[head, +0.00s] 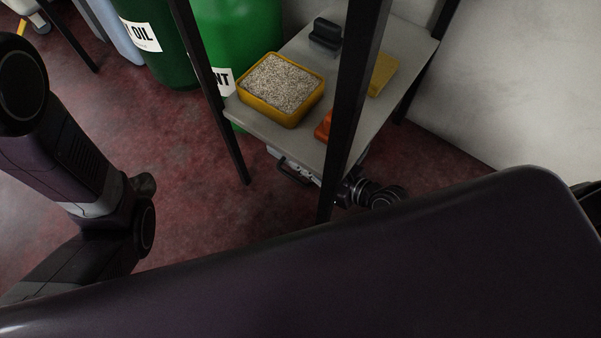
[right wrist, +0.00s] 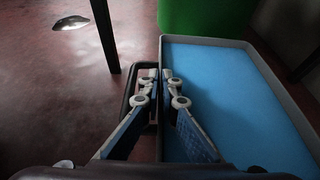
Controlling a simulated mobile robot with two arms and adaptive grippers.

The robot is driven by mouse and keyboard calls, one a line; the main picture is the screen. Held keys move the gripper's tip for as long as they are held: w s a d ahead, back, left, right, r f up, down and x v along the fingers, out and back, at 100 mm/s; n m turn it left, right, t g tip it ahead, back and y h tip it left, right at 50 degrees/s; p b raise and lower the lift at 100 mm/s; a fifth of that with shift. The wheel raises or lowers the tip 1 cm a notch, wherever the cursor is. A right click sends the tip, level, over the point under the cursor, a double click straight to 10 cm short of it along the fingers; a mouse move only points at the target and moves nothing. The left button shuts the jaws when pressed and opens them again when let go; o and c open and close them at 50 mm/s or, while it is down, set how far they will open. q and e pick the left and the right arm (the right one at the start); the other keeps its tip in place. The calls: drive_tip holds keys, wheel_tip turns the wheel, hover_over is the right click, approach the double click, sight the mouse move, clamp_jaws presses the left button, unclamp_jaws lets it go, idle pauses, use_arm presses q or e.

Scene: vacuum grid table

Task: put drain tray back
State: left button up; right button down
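The drain tray (right wrist: 235,150), a shallow grey-walled tray with a bright blue inside, fills the right of the right wrist view. A black loop handle (right wrist: 130,112) is on its left wall. My right gripper (right wrist: 159,77) has its fingertips close together at that wall, one on each side, apparently pinching the tray's edge beside the handle. In the head view, only the tray's pale edge and dark handle (head: 296,172) show below the grey shelf; my right gripper (head: 345,188) is beside it, partly behind a table leg. My left gripper is out of view.
The grey shelf (head: 262,127) above the tray holds a yellow bin of granules (head: 281,88), a yellow block (head: 382,74), an orange item (head: 323,126) and a black item (head: 325,34). Dark legs (head: 352,100) stand around it. Green drums (head: 240,40) stand behind. Red floor is open at left.

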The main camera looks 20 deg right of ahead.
drive_tip(key=shift+w+f+b, duration=0.1)
drive_tip(key=shift+f+b, duration=1.45)
drive_tip(key=shift+f, duration=0.25)
drive_tip(key=shift+f, duration=0.2)
drive_tip(key=c, duration=2.2)
unclamp_jaws()
drive_tip(key=shift+o, duration=0.2)
drive_tip(key=shift+r, duration=0.1)
drive_tip(key=shift+r, duration=0.2)
drive_tip(key=p+v, duration=0.4)
drive_tip(key=v, duration=0.8)
drive_tip(key=shift+f, duration=0.15)
